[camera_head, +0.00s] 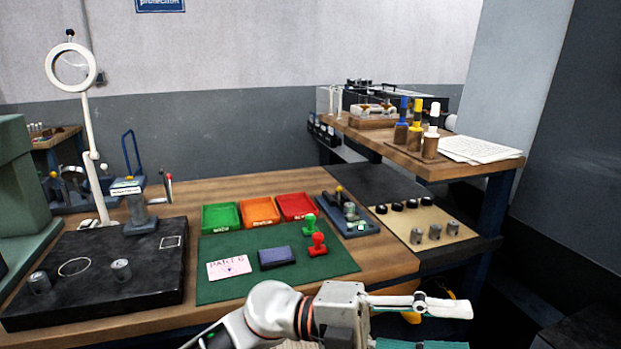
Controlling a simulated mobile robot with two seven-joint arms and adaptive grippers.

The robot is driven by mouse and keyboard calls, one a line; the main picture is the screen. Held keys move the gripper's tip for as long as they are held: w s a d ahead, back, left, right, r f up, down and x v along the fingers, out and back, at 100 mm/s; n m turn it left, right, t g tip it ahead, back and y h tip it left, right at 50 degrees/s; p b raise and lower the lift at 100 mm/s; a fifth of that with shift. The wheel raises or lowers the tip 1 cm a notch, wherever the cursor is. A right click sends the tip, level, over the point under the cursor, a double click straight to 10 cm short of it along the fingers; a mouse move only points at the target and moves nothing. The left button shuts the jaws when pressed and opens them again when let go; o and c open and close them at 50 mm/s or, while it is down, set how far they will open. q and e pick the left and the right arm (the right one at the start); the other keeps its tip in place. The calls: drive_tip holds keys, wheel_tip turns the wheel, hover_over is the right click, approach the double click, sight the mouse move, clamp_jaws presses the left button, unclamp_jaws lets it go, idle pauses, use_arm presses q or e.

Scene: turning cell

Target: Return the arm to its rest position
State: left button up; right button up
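My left arm comes in at the bottom of the head view, in front of the near edge of the bench. My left gripper (462,328) points to the right, with a pale finger above and a teal-faced part below at the frame's bottom edge. The two look apart, with only background between them. Nothing shows in its grasp, though its lower part is cut off by the frame. My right gripper is not in view.
The wooden bench (200,182) carries a green mat (222,291) with two stamps, a card and a dark blue block. Green, orange and red trays stand behind. A black plate (150,290) with metal cylinders is at left. A side table (465,170) holds bottles and papers.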

use_arm(q)
drive_tip(key=w+a+f+n+t+h, duration=0.35)
drive_tip(key=w+a+n+t, duration=0.5)
drive_tip(key=n+t, duration=0.55)
drive_tip(key=w+a+f+n+t+y, duration=0.5)
drive_tip(key=a+f+n+t+y, duration=0.4)
drive_tip(key=f+n, duration=0.25)
drive_tip(key=s+a+f+n+g+y, duration=0.1)
drive_tip(key=s+a+f+n+y, duration=0.25)
drive_tip(key=a+f, duration=0.4)
drive_tip(key=s+a+f+n+g+y, duration=0.15)
drive_tip(key=a+f+y, duration=0.35)
drive_tip(key=f, duration=0.6)
drive_tip(key=s+a+f+n+g+y, duration=0.1)
drive_tip(key=s+a+f+g, duration=0.1)
drive_tip(key=s+f, duration=0.4)
drive_tip(key=s+a+f+n+g+y, duration=0.1)
drive_tip(key=s+a+f+n+g, duration=0.1)
drive_tip(key=s+a+f, duration=0.3)
drive_tip(key=shift+s+a+f+y, duration=0.3)
drive_tip(key=shift+s+f, duration=0.6)
drive_tip(key=shift+f, duration=0.05)
